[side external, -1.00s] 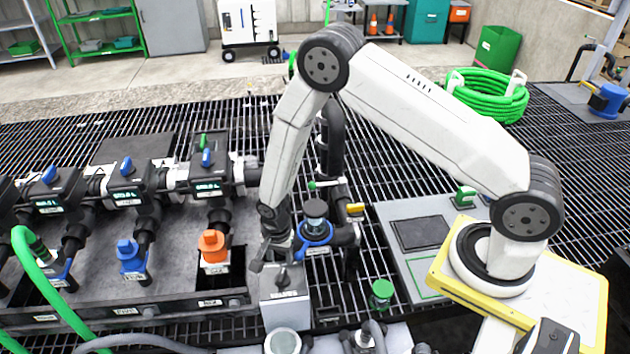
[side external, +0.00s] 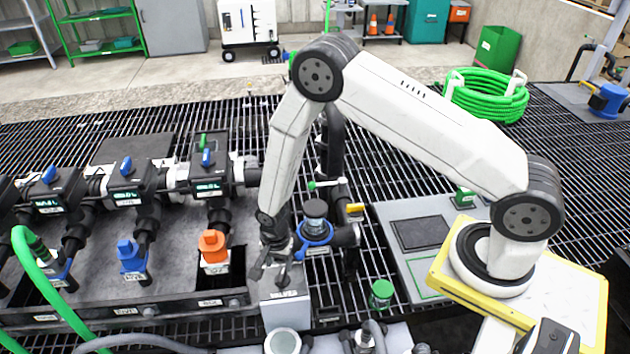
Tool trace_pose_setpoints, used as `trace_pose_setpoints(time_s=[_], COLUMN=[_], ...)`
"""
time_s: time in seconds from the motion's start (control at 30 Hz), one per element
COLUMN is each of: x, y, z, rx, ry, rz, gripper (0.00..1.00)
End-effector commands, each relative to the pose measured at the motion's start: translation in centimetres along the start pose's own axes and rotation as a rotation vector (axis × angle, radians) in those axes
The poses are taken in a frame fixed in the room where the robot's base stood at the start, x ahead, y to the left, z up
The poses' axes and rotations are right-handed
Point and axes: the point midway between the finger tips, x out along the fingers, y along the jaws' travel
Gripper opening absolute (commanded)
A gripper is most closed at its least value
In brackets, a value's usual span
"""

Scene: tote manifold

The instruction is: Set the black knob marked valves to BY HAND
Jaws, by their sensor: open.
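The grey control box (side external: 285,312) with the label "VALVES" stands at the front middle. My gripper (side external: 271,276) points down at the back upper edge of this box. Its two dark fingers are apart, one to the left of the box and one over its top. The black knob on the box top cannot be made out clearly now, as the dark fingers lie over that spot. Its setting cannot be read, and I cannot tell whether a finger touches it.
An orange-capped valve (side external: 213,246) and a blue-capped valve (side external: 131,256) stand to the left. A blue-ringed fitting (side external: 314,232) is just right of my gripper. A green-capped item (side external: 382,292) stands right of the box. Green hoses run at the far left.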

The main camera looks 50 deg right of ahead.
Motion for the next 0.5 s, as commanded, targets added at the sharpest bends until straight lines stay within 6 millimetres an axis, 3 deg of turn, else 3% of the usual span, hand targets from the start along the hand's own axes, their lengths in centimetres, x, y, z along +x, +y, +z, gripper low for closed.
trace_pose_setpoints(time_s=[0.5], x=[5.2], y=[0.0], z=[0.0], rx=[0.000], ry=[0.000], rz=[0.000], gripper=[0.57])
